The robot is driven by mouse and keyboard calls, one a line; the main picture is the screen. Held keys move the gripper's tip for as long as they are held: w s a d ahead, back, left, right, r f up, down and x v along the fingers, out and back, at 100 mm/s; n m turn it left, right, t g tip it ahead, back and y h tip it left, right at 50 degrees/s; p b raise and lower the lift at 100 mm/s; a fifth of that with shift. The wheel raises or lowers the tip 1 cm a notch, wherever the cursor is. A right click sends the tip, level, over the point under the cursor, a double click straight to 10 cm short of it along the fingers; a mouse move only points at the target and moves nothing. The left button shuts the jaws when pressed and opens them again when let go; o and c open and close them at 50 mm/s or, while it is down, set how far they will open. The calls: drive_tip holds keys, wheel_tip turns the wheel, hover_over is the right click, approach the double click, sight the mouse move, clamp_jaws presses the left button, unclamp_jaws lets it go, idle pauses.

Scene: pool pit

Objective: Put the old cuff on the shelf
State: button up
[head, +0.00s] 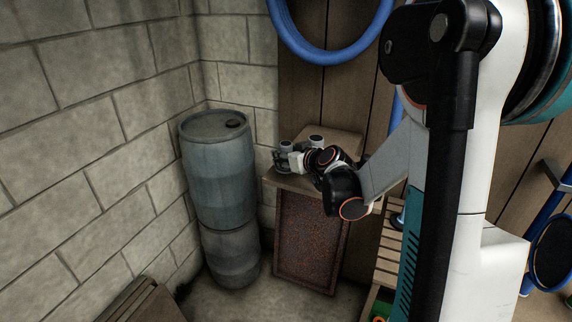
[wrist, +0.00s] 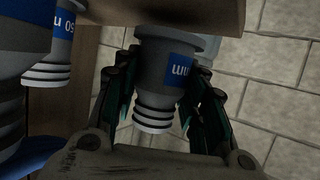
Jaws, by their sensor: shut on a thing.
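A grey cuff (wrist: 153,70) with a ribbed end and a blue label sits between the fingers of my gripper (wrist: 160,105) in the wrist view. The fingers close on it from both sides. Two more grey, blue-labelled cuffs, one nearer (wrist: 12,95) and one farther (wrist: 62,50), show at the left of that view. In the head view, my gripper (head: 283,159) is at the left edge of the wooden top (head: 345,143) of a cabinet. A grey cuff (head: 316,141) stands there behind my gripper. I cannot tell which cuff is the old one.
A blue-grey barrel (head: 217,165) stands left of the cabinet, stacked on another barrel (head: 231,255). A blue hose ring (head: 327,55) hangs on the wall above. A slatted wooden bench (head: 382,245) is at the right. Block walls close in the left side.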

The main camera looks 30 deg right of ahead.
drive_tip(key=shift+f, duration=0.85)
drive_tip(key=shift+f+b, duration=0.25)
drive_tip(key=shift+b, duration=0.1)
drive_tip(key=o, duration=1.1)
drive_tip(key=shift+r, duration=0.1)
drive_tip(key=shift+r, duration=0.15)
drive_tip(key=shift+s+r+p, duration=0.2)
drive_tip(key=shift+s+p, duration=0.1)
drive_tip(key=shift+p, duration=0.05)
drive_tip(key=p+v, duration=0.3)
drive_tip(key=v, duration=0.8)
drive_tip(key=shift+s, duration=0.2)
